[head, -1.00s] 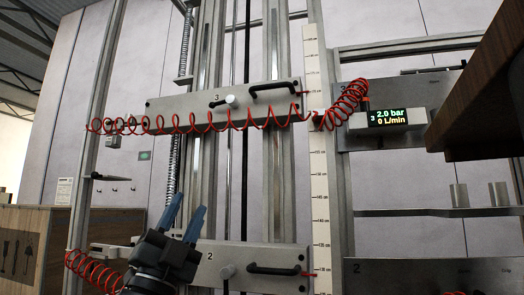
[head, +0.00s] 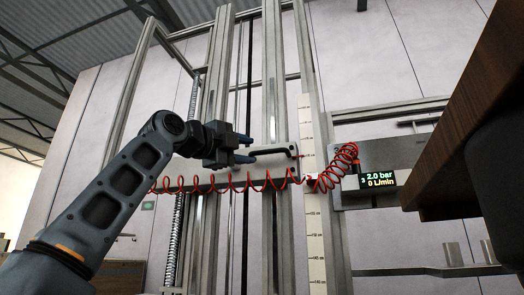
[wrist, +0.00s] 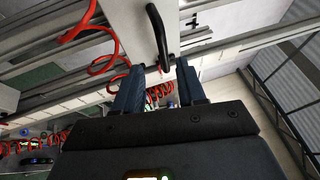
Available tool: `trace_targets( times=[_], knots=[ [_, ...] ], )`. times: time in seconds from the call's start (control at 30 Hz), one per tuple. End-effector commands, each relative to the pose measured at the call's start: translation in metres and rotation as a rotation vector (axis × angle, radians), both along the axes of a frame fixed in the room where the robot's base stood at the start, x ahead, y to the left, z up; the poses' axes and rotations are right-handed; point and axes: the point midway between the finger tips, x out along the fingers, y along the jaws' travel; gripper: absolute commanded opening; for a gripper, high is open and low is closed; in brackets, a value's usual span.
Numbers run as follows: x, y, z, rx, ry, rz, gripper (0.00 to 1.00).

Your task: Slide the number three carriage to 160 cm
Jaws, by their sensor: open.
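The number three carriage (head: 205,180) is a grey plate on vertical rails, its number hidden behind my arm. Its black bar handle (head: 272,151) is at the upper right of the plate. My gripper (head: 252,147) is open, with blue fingers in front of the plate at the handle's left part. In the wrist view, the handle (wrist: 159,35) runs down between the tips of my open gripper (wrist: 160,72); contact cannot be told. The upright scale (head: 315,220) stands right of the carriage; its small marks are hard to read.
A red coiled hose (head: 232,184) hangs across the carriage's lower edge. A display (head: 380,180) reads 2.0 bar and 0 L/min. A brown wooden board (head: 445,130) juts in at the right. A shelf (head: 420,270) sits below the display.

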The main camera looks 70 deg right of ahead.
Motion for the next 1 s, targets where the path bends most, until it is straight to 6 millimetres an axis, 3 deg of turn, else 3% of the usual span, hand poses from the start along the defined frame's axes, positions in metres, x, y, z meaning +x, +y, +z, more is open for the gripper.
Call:
trace_targets(
  times=[0.23, 0.63, 1.0],
  knots=[
    [-0.008, -0.014, 0.010, 0.026, -0.019, 0.011, 0.40],
    [-0.026, -0.067, 0.020, 0.023, -0.019, 0.010, 0.40],
    [-0.029, -0.077, 0.020, 0.023, -0.018, 0.012, 0.40]
  ],
)
